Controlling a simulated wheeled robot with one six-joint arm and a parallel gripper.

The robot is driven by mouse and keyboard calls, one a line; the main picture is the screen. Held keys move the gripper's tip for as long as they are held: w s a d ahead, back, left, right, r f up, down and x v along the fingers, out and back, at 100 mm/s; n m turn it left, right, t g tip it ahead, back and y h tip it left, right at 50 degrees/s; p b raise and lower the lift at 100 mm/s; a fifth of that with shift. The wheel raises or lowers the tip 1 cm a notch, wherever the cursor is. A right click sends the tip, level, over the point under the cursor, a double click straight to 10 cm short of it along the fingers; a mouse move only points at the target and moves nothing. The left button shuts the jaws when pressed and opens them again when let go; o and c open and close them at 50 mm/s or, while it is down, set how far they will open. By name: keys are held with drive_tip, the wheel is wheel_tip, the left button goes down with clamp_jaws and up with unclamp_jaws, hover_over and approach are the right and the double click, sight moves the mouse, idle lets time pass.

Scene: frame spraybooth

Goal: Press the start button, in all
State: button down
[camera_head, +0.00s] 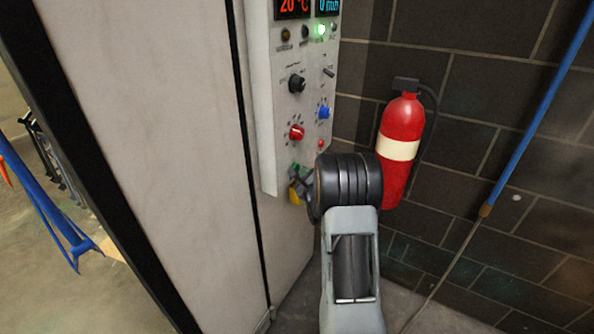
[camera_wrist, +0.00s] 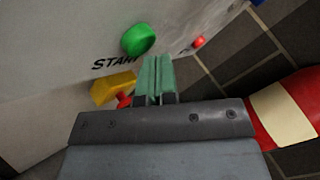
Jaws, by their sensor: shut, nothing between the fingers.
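The green round start button (camera_wrist: 138,40) shows in the wrist view on a pale panel, with the word START beside it, partly hidden by my fingers. My gripper (camera_wrist: 155,62) has pale green fingers shut together with nothing between them. Its tips are just below and to the right of the button in the picture; I cannot tell whether they touch the panel. In the head view my arm's wrist hides part of the lower control panel (camera_head: 268,100). A small green patch shows just left of it, and I cannot tell whether it is the button or my fingers.
A yellow box (camera_wrist: 113,88) with a red part (camera_wrist: 124,101) sits close below the button. A small red knob or lamp (camera_wrist: 198,42) is to the right. A red fire extinguisher (camera_head: 400,115) hangs on the dark block wall at right. Dials and displays fill the upper panel.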

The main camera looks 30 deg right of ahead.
drive_tip(key=shift+w+a+b, duration=0.2)
drive_tip(key=shift+w+b, duration=0.15)
drive_tip(key=shift+w, duration=0.1)
idle(0.8)
drive_tip(key=shift+s, duration=0.1)
idle(0.3)
drive_tip(key=shift+s+d, duration=0.4)
drive_tip(key=shift+s, duration=0.3)
drive_tip(key=shift+s, duration=0.1)
drive_tip(key=shift+s+d+b, duration=0.15)
drive_tip(key=shift+s+d, duration=0.25)
drive_tip(key=shift+s, duration=0.3)
drive_tip(key=shift+s+d+b, duration=0.2)
drive_tip(key=shift+s+d, duration=0.2)
drive_tip(key=shift+s, duration=0.35)
drive_tip(key=shift+s+d+b, duration=0.15)
drive_tip(key=shift+s+d, duration=0.25)
drive_tip(key=shift+s, duration=0.3)
